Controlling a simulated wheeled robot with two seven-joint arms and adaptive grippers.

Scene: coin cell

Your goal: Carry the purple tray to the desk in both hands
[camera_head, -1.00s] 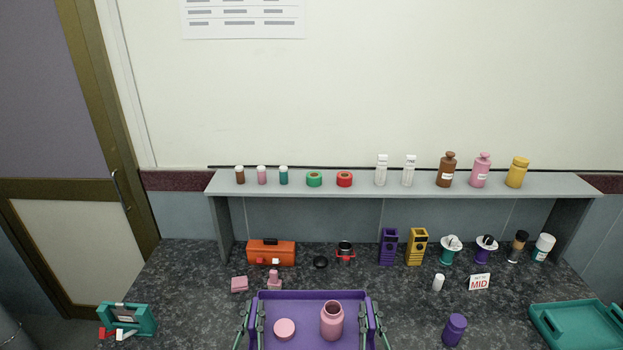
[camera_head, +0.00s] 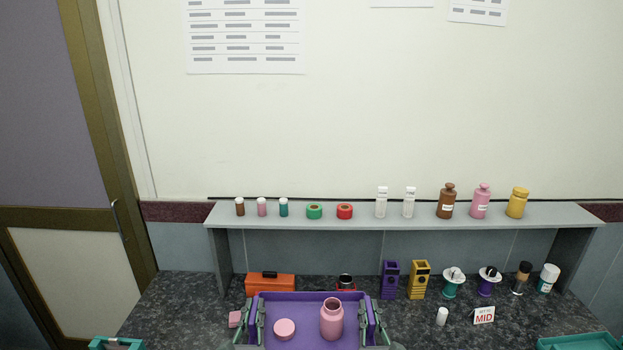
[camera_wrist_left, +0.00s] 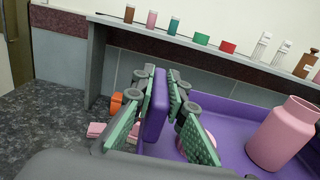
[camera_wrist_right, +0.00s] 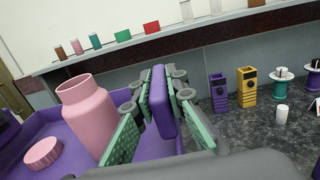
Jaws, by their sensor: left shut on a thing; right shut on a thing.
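The purple tray (camera_head: 308,308) is at the bottom middle of the head view, with its front part cut off by the frame. A pink open-necked bottle (camera_head: 332,320) stands upright in it, and a round pink lid (camera_head: 284,328) lies to the bottle's left. My left gripper (camera_head: 257,322) is shut on the tray's left wall, which shows between its green pads in the left wrist view (camera_wrist_left: 156,105). My right gripper (camera_head: 374,320) is shut on the right wall, seen in the right wrist view (camera_wrist_right: 161,102). Whether the tray touches the desk (camera_head: 185,305) is not clear.
An orange toolbox (camera_head: 270,284) and a pink block (camera_head: 235,319) are by the tray's left. Purple (camera_head: 390,280) and yellow (camera_head: 418,281) holders, spools and a MID sign (camera_head: 484,315) stand right. A grey shelf (camera_head: 400,212) with bottles spans the back; a teal tray (camera_head: 580,342) is lower right.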

